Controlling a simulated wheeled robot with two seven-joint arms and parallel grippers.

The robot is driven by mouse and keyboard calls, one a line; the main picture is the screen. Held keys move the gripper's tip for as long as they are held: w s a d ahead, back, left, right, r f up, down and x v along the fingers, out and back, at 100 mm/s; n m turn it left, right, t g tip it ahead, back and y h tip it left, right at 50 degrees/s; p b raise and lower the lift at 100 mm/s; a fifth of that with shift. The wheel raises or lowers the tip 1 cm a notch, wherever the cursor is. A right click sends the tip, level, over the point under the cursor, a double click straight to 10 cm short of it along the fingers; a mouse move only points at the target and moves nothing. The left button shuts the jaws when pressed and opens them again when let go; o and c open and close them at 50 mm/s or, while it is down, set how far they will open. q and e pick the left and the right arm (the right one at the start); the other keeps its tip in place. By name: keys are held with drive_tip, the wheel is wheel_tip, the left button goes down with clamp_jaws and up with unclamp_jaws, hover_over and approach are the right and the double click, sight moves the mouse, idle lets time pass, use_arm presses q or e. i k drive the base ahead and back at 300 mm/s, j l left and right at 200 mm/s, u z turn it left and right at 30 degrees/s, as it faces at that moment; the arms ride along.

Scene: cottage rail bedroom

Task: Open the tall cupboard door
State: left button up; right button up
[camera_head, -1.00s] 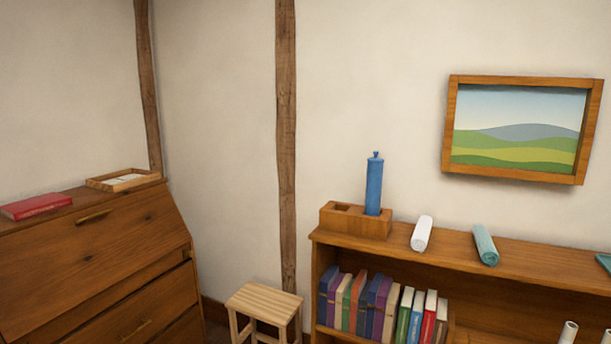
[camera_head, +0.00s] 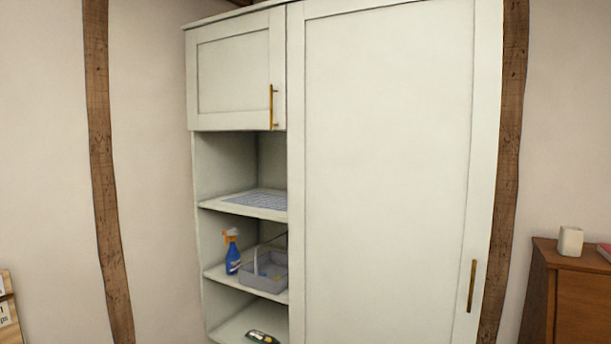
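The tall cupboard door (camera_head: 385,170) is a large pale panel on the right part of a white cupboard. It looks closed. Its upright brass handle (camera_head: 472,286) is near the door's right edge, low in the view. A smaller upper door (camera_head: 234,74) at the left also looks closed and has its own brass handle (camera_head: 272,106). The bottom of the tall door is cut off by the frame. Neither of my grippers shows in the head view.
Open shelves (camera_head: 240,209) left of the tall door hold a blue spray bottle (camera_head: 233,258), a grey caddy (camera_head: 266,271) and a dark item (camera_head: 262,337). A brown wooden cabinet (camera_head: 575,295) with a white cup (camera_head: 570,241) stands at the right.

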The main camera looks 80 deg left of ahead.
sight(395, 106)
drive_tip(key=u, duration=2.25)
